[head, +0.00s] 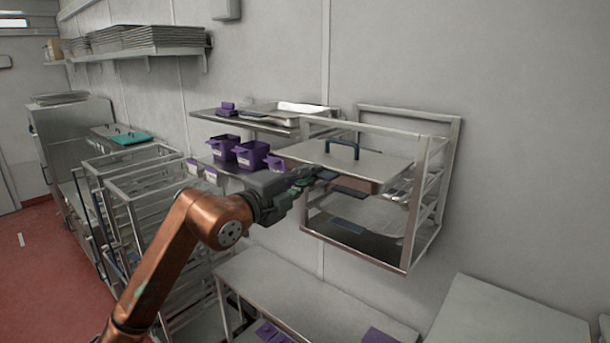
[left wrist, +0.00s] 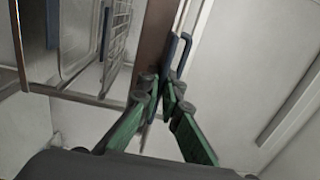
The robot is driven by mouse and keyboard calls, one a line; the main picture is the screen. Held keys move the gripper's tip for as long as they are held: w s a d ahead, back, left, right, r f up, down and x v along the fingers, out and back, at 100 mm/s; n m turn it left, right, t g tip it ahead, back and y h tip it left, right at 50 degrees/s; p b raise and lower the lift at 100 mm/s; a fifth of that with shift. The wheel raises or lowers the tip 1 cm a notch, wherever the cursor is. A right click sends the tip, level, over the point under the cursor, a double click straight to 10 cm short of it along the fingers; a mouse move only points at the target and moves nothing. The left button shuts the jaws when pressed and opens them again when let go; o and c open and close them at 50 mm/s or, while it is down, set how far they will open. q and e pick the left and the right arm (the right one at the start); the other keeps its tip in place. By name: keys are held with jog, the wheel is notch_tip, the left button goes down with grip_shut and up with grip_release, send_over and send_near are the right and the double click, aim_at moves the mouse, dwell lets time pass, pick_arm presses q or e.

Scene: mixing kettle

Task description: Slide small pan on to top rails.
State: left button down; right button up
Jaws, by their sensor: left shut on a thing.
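The small pan (head: 372,168), a shallow steel pan with a flat lid and a blue top handle (head: 342,147), is at the upper level of the wall rack. Its left part sticks out past the rack's left post. My left gripper (head: 322,176) is at the pan's near left edge, shut on the pan. In the left wrist view the green-fingered gripper (left wrist: 163,88) meets the pan's brown-looking side (left wrist: 152,38), with the blue handle (left wrist: 181,52) just beyond. The exact contact is partly hidden by the fingers. My right gripper is not in view.
The open-frame wall rack (head: 409,228) has lower rails and a bottom shelf. Left of it, wall shelves hold purple containers (head: 251,154) and a steel tray (head: 290,109). Steel tables (head: 300,290) stand below, and a wire rack trolley (head: 125,185) stands at left.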

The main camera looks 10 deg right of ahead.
aim_at(348, 153)
pick_arm(q)
jog(key=shift+r+p+x, duration=0.15)
jog(key=shift+p+x, duration=0.25)
jog(key=shift+x, duration=0.65)
jog(key=shift+r+p+x, duration=0.15)
jog(key=shift+p+x, duration=0.25)
jog(key=shift+x, duration=0.6)
jog(key=shift+s+d, duration=0.1)
jog(key=shift+w+d+r+p, duration=0.1)
jog(key=shift+w+d+p, duration=0.35)
jog(key=shift+d, duration=0.05)
jog(key=shift+p+x, duration=2.35)
jog(key=shift+x, duration=1.25)
jog(key=shift+f+x, duration=0.15)
jog(key=shift+x, duration=0.6)
jog(key=shift+f+x, duration=0.15)
jog(key=shift+x, duration=0.65)
jog(key=shift+a, duration=0.1)
jog(key=shift+w+d+f, duration=0.2)
jog(key=shift+d+f, duration=0.05)
jog(key=shift+d, duration=0.05)
